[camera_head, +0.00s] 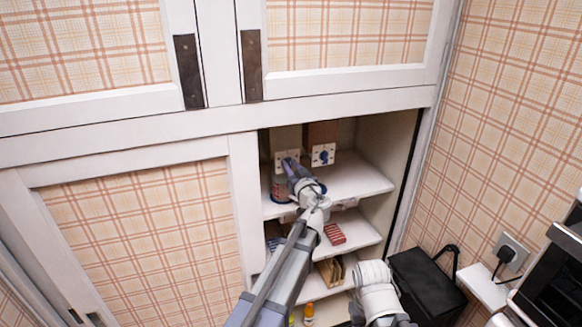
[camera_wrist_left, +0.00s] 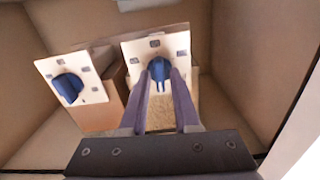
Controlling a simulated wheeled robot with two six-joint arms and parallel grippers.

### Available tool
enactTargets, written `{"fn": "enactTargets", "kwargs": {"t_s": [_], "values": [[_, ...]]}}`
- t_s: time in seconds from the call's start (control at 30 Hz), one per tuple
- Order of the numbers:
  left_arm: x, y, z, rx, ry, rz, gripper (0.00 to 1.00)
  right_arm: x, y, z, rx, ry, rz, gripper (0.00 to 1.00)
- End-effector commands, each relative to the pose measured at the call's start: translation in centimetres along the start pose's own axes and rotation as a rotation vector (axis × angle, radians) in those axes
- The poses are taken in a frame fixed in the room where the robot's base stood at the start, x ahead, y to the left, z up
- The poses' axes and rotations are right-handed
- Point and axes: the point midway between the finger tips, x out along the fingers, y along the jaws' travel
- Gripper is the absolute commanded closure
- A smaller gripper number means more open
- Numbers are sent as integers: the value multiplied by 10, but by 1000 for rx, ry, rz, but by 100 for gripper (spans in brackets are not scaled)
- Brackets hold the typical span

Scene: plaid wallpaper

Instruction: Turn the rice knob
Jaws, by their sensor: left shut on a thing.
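Two white dispenser plates with blue knobs sit on the top shelf of the open cabinet. The left plate's blue knob (camera_wrist_left: 160,68) is between the fingertips of my left gripper (camera_head: 291,166). In the left wrist view my left gripper (camera_wrist_left: 160,80) is shut on this knob, with its fingers either side. In the head view the fingers cover most of that knob. The other blue knob (camera_head: 323,156) is free and also shows in the left wrist view (camera_wrist_left: 68,87). I cannot read which knob is for rice. My right gripper is not in view.
A can (camera_head: 280,189) stands beside my left gripper on the top shelf (camera_head: 355,179). Lower shelves hold a red box (camera_head: 335,233) and other goods. A white sliding door (camera_head: 243,200) borders the opening on the left. A black bag (camera_head: 428,283) stands at the right.

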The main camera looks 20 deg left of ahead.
Motion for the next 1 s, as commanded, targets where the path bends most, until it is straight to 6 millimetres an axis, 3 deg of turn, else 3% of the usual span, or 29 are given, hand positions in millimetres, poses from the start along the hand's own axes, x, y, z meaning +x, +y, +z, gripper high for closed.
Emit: {"fn": "enactTargets", "kwargs": {"t_s": [1.0], "values": [[0,4,2,918,-1,0,100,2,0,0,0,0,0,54]]}}
